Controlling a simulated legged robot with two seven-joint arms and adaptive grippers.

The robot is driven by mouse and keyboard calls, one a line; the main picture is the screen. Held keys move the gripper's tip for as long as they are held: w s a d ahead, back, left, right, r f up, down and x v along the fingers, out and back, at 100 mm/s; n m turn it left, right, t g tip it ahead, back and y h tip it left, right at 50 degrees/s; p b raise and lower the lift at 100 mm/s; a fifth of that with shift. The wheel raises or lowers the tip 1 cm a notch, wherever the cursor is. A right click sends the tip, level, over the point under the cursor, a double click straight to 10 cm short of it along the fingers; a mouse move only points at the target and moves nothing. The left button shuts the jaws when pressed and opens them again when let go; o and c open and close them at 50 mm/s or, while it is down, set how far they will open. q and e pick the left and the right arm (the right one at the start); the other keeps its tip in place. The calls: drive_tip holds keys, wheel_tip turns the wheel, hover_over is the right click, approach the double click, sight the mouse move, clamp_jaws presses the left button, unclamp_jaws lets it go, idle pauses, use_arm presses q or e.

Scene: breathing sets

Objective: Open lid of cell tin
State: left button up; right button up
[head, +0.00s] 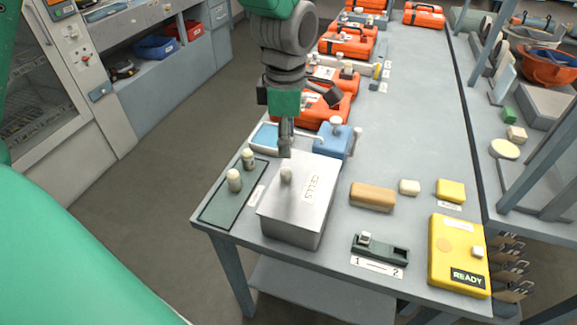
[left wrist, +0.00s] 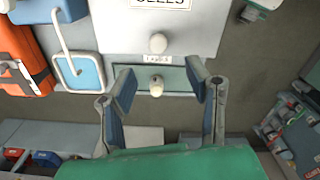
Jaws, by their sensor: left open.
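The cell tin (head: 292,228) is a grey metal box on the table, with its lid (head: 319,171) shut, a CELLS label and a pale round knob (head: 286,174). My left gripper (head: 286,150) points down just above and behind the knob in the head view, apart from it. In the left wrist view the gripper (left wrist: 162,82) is open and empty. The knob (left wrist: 158,43) lies beyond its fingertips, and a pale cell on the mat (left wrist: 156,86) shows between the fingers, lower down. My right gripper is not in view.
Two pale cells (head: 234,180) stand on a dark green mat (head: 222,209) left of the tin. A blue container (head: 335,140) stands behind it. A tan block (head: 372,196), a green two-slot holder (head: 380,249) and a yellow READY box (head: 459,260) lie to the right. Orange cases line the back.

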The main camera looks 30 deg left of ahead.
sight(287, 170)
use_arm(q)
drive_tip(key=f, duration=0.9)
drive_tip(key=shift+w+a, duration=0.1)
drive_tip(key=shift+w, duration=0.1)
clamp_jaws()
